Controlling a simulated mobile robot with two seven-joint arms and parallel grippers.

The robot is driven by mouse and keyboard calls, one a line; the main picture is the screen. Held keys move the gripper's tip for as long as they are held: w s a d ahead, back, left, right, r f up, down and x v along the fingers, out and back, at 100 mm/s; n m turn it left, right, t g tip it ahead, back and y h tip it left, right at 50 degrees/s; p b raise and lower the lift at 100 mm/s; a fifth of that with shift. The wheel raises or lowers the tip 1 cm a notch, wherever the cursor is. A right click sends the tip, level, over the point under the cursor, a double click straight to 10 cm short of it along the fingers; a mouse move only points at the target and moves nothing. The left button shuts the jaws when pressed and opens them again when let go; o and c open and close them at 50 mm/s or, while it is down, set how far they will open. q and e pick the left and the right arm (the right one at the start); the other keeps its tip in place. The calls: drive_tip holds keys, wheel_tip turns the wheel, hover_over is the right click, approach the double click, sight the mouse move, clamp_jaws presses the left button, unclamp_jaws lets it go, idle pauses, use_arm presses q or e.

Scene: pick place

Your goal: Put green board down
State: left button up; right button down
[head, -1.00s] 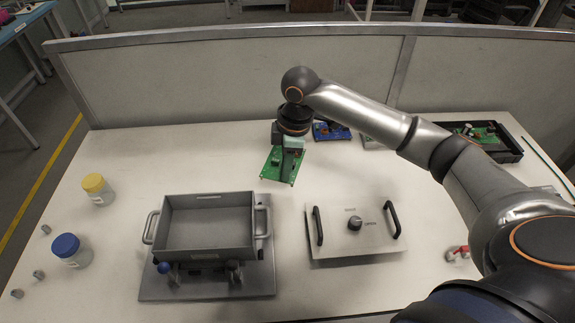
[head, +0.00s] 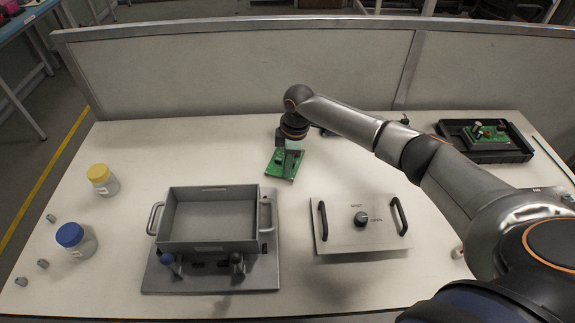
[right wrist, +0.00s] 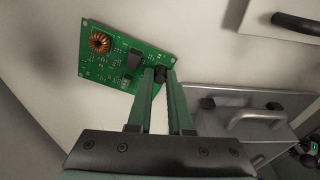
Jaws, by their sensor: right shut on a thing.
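The green board (head: 281,165) is in my right gripper (head: 293,148), in the head view behind the grey box and near the middle of the table. In the right wrist view the green board (right wrist: 115,55) shows a copper coil and dark parts, and the fingertips (right wrist: 160,75) are shut on a dark part at its edge. The board is tilted in the head view. I cannot tell whether it touches the white table (head: 150,140). My left gripper is not in view.
A grey open box (head: 210,244) with handles stands on a plate in front. A lid-like panel (head: 340,238) with two black handles lies to its right. A black tray (head: 515,157) holding another green board is at the back right. Jars with yellow (head: 98,172) and blue (head: 69,234) lids stand left.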

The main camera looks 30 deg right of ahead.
drive_tip(key=shift+f, duration=0.2)
drive_tip(key=c, duration=0.8)
unclamp_jaws()
drive_tip(key=shift+c, duration=0.2)
wheel_tip(320, 180, up, 12)
drive_tip(key=d, duration=0.1)
drive_tip(key=shift+s+r+p, duration=0.15)
drive_tip(key=shift+s+p, duration=0.15)
drive_tip(key=shift+d, duration=0.1)
